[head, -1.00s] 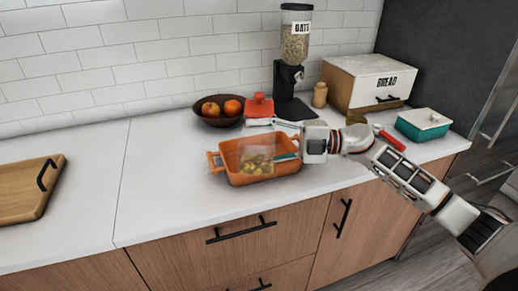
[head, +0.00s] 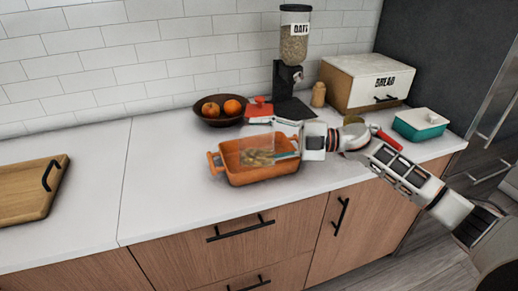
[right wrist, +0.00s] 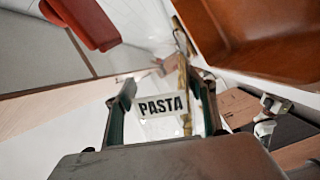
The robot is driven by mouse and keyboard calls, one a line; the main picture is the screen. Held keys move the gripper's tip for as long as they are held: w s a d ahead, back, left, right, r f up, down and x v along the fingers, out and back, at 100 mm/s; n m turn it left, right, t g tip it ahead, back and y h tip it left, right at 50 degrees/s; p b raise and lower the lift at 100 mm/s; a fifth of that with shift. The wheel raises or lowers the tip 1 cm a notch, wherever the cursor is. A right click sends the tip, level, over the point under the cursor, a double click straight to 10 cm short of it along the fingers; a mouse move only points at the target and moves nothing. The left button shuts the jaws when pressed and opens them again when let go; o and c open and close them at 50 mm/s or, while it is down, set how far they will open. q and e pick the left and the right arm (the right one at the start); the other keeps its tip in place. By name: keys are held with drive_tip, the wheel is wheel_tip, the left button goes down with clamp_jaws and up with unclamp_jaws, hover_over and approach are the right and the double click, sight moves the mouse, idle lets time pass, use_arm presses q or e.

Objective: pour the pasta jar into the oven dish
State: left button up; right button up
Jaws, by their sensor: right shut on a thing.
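The orange oven dish (head: 265,178) stands on the white counter in the middle of the head view. My right gripper (head: 285,153) reaches over its right side and is shut on the clear pasta jar (head: 257,152). The jar is tipped over the dish, and tan pasta shows through it. I cannot tell how much pasta is in the jar and how much in the dish. In the right wrist view, the jar's PASTA label (right wrist: 162,104) shows between the two fingers (right wrist: 162,100), and the dish (right wrist: 275,45) is at upper right. My left gripper is not in view.
A bread box (head: 345,90) and a teal dish (head: 420,130) stand to the right. A cutting board (head: 25,195) lies at far left. The counter between is clear.

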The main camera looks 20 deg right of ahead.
drive_tip(key=shift+a+r, duration=0.15)
drive_tip(key=shift+r, duration=0.1)
drive_tip(key=shift+w+p, duration=0.2)
drive_tip(key=shift+p, duration=0.15)
drive_tip(key=shift+s+r+m, duration=0.1)
drive_tip(key=shift+m, duration=0.2)
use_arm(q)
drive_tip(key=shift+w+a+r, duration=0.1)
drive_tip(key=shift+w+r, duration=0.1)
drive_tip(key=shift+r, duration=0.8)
use_arm(e)
drive_tip(key=shift+w+p, duration=0.25)
drive_tip(key=shift+p, duration=0.1)
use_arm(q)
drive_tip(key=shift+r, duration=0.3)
use_arm(e)
drive_tip(key=shift+s+d+m, duration=0.1)
drive_tip(key=shift+d+m, duration=0.1)
drive_tip(key=shift+m, duration=0.1)
drive_tip(key=shift+a, duration=0.1)
use_arm(q)
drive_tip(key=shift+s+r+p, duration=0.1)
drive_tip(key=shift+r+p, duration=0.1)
drive_tip(key=shift+p, duration=0.3)
use_arm(e)
drive_tip(key=shift+r, duration=0.1)
drive_tip(key=shift+w+m, duration=0.25)
drive_tip(key=shift+m, duration=0.05)
